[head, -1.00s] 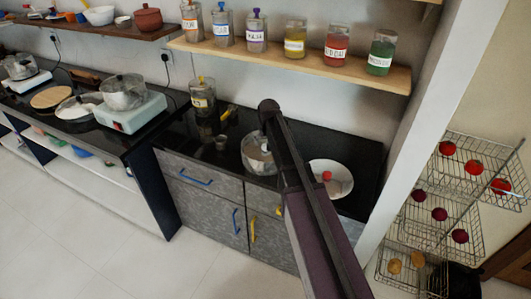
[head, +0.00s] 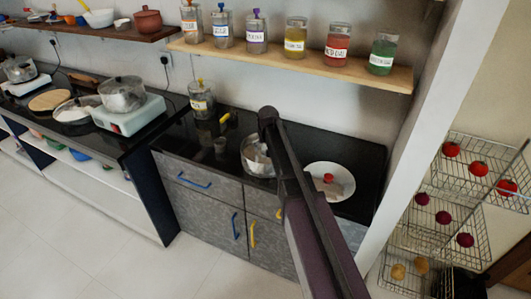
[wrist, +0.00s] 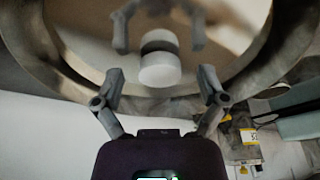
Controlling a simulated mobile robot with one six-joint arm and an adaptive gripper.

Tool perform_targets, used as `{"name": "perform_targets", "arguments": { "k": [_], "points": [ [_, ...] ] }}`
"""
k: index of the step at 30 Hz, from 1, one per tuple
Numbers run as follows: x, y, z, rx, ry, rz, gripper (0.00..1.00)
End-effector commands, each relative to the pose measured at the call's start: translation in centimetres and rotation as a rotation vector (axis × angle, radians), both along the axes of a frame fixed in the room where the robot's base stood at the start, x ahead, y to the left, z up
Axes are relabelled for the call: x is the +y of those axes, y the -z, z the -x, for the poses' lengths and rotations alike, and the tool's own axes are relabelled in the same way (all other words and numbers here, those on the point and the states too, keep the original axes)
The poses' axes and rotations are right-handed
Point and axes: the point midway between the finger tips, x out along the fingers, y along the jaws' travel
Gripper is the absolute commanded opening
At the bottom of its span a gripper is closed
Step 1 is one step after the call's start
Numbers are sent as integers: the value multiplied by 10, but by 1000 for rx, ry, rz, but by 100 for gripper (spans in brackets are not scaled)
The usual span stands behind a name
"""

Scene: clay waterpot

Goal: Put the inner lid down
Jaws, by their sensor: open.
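A steel pot (head: 254,160) stands on the black counter, partly hidden behind my arm. In the wrist view a shiny round lid (wrist: 85,35) fills the top, with a broad curved rim around it. A white knob (wrist: 160,70) with a dark band, which seems to be the inner lid's, stands between my fingers. My gripper (wrist: 159,76) is open, one finger on each side of the knob with gaps between. Dim finger shapes above look like reflections in the lid. In the head view my arm hides the gripper.
A shelf (head: 300,65) with several jars hangs above.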

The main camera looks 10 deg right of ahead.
Motion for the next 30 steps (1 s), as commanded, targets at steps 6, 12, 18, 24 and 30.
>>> {"name": "perform_targets", "arguments": {
  "k": [6,12,18,24,30],
  "points": [
    [0,0,0,0,0,0,65],
    [0,0,0,0,0,0,6],
    [0,0,0,0,0,0,0],
    [0,-1,0,0,0,0,0],
    [0,-8,0,0,0,0,0]
  ]
}}
